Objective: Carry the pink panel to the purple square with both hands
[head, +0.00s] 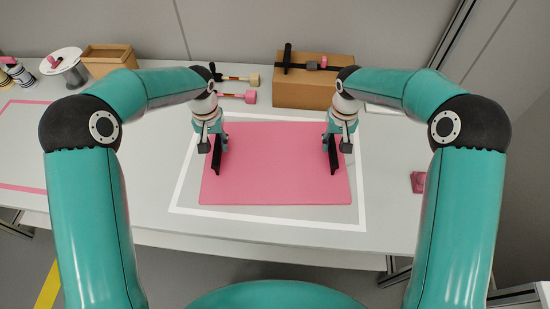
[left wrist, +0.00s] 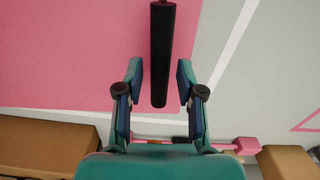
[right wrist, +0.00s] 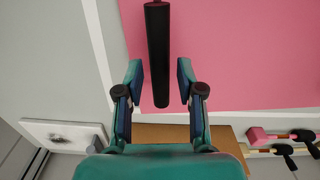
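The pink panel (head: 275,180) lies flat on the table inside a white outlined square, with a black bar handle near each side. My left gripper (head: 214,145) is over the left handle (head: 217,158). In the left wrist view its open fingers (left wrist: 159,80) stand either side of that handle (left wrist: 161,50), with gaps showing. My right gripper (head: 337,143) is likewise over the right handle (head: 333,158), its open fingers (right wrist: 159,80) apart from the bar (right wrist: 157,50) in the right wrist view. A pink-magenta outlined square (head: 25,188) is at the table's left, partly out of view.
A small dark pink block (head: 418,182) lies at right. The table between the squares looks clear.

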